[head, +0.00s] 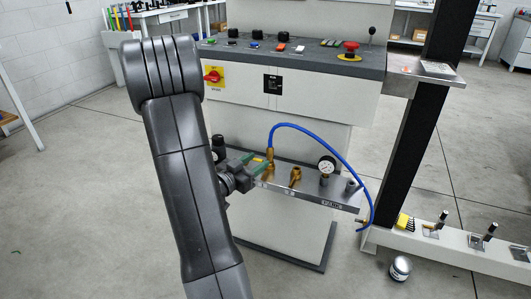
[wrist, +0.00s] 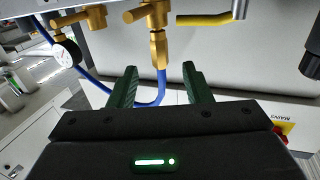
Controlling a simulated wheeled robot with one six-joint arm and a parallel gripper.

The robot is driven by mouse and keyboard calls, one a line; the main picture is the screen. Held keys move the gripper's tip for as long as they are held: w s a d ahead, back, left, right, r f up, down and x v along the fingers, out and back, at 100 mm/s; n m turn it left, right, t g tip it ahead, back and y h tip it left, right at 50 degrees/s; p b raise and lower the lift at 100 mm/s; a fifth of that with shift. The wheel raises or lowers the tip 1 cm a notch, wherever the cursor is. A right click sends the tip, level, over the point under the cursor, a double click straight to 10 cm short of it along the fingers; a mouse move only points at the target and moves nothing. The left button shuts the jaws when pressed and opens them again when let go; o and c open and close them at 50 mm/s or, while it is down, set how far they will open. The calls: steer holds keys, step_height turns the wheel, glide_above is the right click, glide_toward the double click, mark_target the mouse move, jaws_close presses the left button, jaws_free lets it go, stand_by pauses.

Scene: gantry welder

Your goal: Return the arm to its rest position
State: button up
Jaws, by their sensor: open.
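My dark arm (head: 180,150) rises through the left half of the head view and bends at the top. My gripper (head: 262,163) is at the left part of the manifold shelf, close to a brass fitting (head: 270,155) with a blue hose (head: 318,136). In the wrist view my gripper (wrist: 160,88) shows two green fingers spread apart. The brass fitting (wrist: 158,50) and blue hose (wrist: 161,85) appear in line with the gap between them. I cannot tell whether the fingers touch the hose. Nothing is visibly gripped.
The shelf (head: 310,189) carries another brass valve (head: 295,176) and a pressure gauge (head: 326,166). Above is a control panel with a red emergency button (head: 350,50) and a red-yellow switch (head: 213,75). A dark post (head: 432,130) stands right. A canister (head: 400,268) is on the floor.

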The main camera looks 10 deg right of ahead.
mark_target(268, 153)
steer(key=p+v, duration=0.1)
steer(key=v, duration=0.5)
steer(key=shift+s+a, duration=0.2)
steer(key=shift+a, duration=0.05)
steer(key=shift+d, duration=0.1)
steer(key=b+x, duration=0.3)
steer(key=x, duration=1.1)
steer(key=shift+r, duration=0.2)
steer(key=shift+a, duration=0.2)
